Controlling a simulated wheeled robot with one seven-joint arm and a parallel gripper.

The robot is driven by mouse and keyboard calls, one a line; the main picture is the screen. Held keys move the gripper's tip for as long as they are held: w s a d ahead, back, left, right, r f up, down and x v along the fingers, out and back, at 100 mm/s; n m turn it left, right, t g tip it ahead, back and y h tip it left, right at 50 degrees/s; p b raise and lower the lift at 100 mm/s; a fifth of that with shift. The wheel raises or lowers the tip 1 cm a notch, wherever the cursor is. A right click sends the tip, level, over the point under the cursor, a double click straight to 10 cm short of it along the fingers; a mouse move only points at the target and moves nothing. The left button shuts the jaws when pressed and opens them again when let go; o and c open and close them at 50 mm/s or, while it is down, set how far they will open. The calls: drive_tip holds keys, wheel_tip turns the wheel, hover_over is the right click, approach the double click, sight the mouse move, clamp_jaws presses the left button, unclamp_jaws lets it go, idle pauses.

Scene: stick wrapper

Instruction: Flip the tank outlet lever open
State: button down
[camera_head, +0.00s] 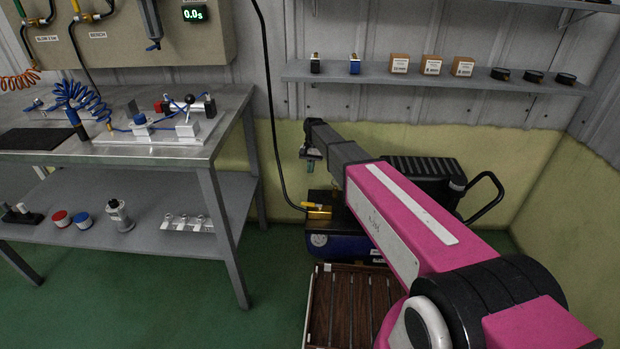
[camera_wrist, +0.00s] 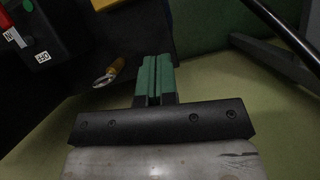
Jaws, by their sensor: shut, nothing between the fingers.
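The air compressor with its blue tank (camera_head: 345,246) stands on the floor in the corner. A yellow outlet lever (camera_head: 316,206) sits on its front upper left, where a black hose meets it. My gripper (camera_head: 309,165) is above the lever and apart from it, with green fingertips pointing down. In the wrist view my gripper (camera_wrist: 154,80) is shut and empty. A brass fitting with a metal ring (camera_wrist: 115,66) lies left of the fingertips, not visibly touched. A yellow piece (camera_wrist: 106,3) is cut off at the top edge; I cannot tell whether it is the lever.
The black hose (camera_head: 273,130) hangs left of my arm. A metal workbench (camera_head: 215,135) stands left. A wall shelf (camera_head: 440,78) is behind.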

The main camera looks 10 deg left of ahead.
sight(308, 204)
drive_tip(key=shift+n, duration=0.4)
drive_tip(key=x, duration=0.9)
drive_tip(key=shift+a+f, duration=0.15)
drive_tip(key=shift+f, duration=0.2)
drive_tip(key=s, duration=0.2)
drive_tip(key=shift+s, duration=1)
drive_tip(key=shift+s+a, duration=0.1)
drive_tip(key=shift+s, duration=0.75)
